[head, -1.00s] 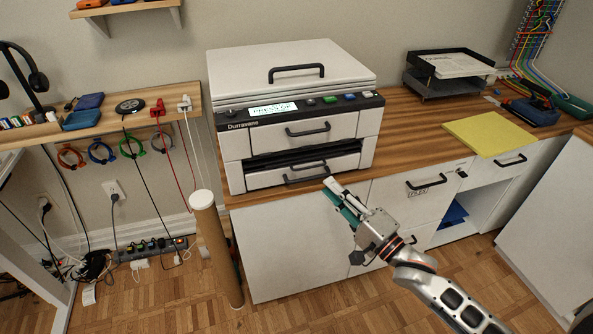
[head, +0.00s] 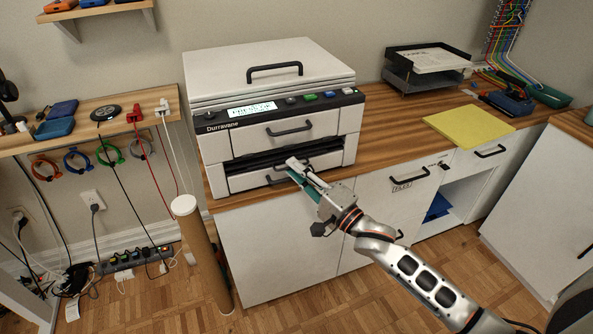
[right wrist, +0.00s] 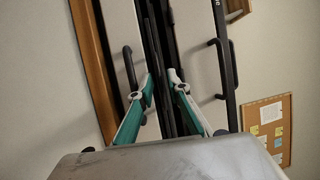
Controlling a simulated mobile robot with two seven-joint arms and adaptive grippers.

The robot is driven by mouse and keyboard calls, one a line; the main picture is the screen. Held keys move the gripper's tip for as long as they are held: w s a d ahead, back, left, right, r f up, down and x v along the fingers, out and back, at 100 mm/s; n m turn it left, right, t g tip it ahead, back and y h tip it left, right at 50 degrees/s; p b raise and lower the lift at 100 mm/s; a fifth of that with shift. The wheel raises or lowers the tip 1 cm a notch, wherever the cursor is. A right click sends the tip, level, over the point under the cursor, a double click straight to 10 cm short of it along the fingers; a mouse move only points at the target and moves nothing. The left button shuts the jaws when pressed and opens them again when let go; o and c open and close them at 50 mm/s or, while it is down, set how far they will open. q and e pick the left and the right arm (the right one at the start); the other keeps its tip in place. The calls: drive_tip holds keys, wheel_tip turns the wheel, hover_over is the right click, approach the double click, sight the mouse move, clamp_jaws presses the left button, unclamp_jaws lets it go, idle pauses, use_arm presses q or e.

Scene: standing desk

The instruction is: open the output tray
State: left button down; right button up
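The printer (head: 275,110) stands on the wooden desk, with a dark slot (head: 285,157) between its upper drawer (head: 300,133) and the bottom front panel (head: 248,181). This dark band, where the output tray seems to be, also shows in the right wrist view (right wrist: 160,60). My right gripper (head: 294,168) is in front of the slot and the lower handles, partly hiding them. In the right wrist view its teal-sided fingers (right wrist: 161,80) are apart, one on each side of the dark band. I cannot tell whether they touch a handle. My left gripper is out of view.
A lower handle (right wrist: 130,73) lies beside one finger, and the upper drawer handle (right wrist: 219,70) is farther right. A brown cardboard tube (head: 205,250) stands left of the cabinet. A yellow pad (head: 468,126) and black paper tray (head: 428,65) sit right of the printer.

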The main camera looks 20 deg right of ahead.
clamp_jaws()
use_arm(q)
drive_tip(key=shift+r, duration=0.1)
use_arm(e)
drive_tip(key=shift+s, duration=0.1)
